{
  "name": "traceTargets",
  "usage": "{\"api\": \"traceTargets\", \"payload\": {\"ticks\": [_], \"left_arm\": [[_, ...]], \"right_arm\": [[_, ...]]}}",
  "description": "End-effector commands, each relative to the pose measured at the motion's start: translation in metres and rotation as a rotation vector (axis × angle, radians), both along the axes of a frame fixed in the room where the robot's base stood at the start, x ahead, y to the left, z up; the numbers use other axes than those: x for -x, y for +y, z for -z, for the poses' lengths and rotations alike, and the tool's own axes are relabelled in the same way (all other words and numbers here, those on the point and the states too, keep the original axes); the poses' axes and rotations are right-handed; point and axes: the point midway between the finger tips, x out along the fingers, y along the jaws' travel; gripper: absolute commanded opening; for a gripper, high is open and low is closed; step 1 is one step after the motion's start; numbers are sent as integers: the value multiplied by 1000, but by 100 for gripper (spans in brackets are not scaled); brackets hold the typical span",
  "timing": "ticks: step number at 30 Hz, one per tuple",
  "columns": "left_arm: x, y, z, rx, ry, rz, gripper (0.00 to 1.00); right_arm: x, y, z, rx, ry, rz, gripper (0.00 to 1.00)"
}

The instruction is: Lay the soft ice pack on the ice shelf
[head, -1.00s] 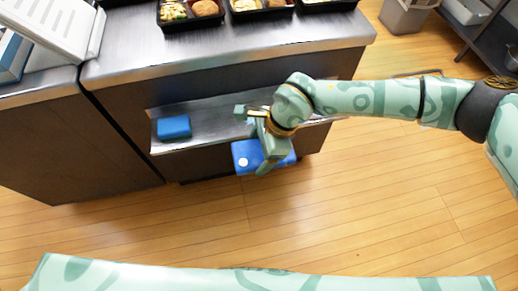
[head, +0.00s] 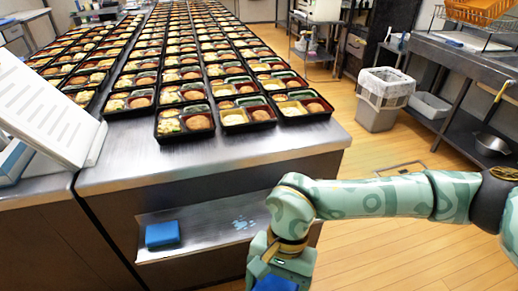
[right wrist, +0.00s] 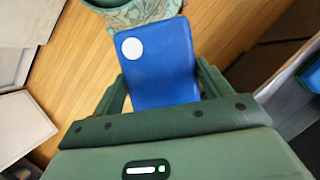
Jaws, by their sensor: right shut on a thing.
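The soft ice pack, blue with a white round spot, is in my right gripper (right wrist: 160,82). In the right wrist view the pack (right wrist: 165,62) sits between the two fingers. In the head view only a bit of the pack (head: 275,284) shows at the bottom edge, below my right gripper (head: 280,268). The ice shelf (head: 200,233) is the low metal shelf under the counter, with a pale mark on its right part. The gripper is in front of the shelf's right end, and the pack appears outside it. My left gripper is out of view.
A blue block (head: 162,234) lies on the shelf's left part. The shelf's middle and right are bare. The steel counter (head: 215,166) overhangs it, with many filled bento trays (head: 184,124) on top. A waste bin (head: 378,112) stands at the right on open wooden floor.

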Motion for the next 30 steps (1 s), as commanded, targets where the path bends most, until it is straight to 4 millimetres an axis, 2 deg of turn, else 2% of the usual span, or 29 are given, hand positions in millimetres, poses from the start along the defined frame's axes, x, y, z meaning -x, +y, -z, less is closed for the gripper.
{"api": "traceTargets", "payload": {"ticks": [1, 3, 6, 9, 12, 16, 30], "left_arm": [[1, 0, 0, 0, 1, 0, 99], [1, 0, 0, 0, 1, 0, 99], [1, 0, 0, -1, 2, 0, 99], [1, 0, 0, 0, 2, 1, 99], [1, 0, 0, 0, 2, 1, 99], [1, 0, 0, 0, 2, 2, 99], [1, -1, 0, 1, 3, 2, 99]], "right_arm": [[2, -7, -28, -3, -13, -109, 45], [8, -19, -63, -1, -13, -249, 45], [11, -32, -107, 0, -11, -370, 45], [8, -38, -140, 0, -10, -399, 45], [0, -40, -159, -1, -6, -397, 45], [-6, -41, -169, -1, -4, -392, 45], [-7, -41, -168, -1, -3, -390, 45]]}}
